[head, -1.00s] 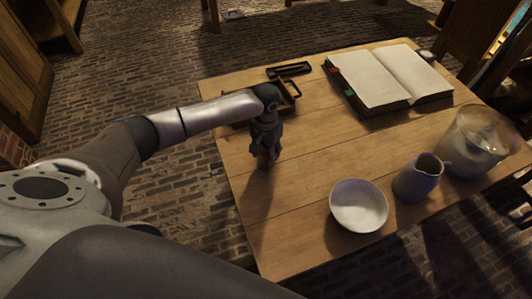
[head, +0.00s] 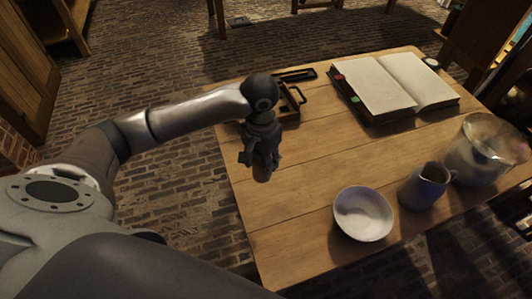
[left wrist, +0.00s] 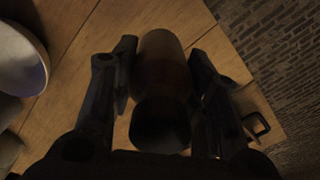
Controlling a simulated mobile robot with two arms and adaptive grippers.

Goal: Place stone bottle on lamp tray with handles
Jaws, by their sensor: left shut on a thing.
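My left gripper (head: 261,160) is shut on the stone bottle (head: 262,174), whose lower end shows below the fingers near the left edge of the table. In the left wrist view the dark brown bottle (left wrist: 163,80) lies between the two fingers. It appears held above the table, though the gap is hard to judge. The dark lamp tray with handles (head: 298,98) lies on the table just behind my left wrist, which hides much of it. One of its handles (left wrist: 260,124) shows at the lower right in the left wrist view. My right gripper is not in view.
An open book (head: 390,85) lies at the back right. The table's middle is clear.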

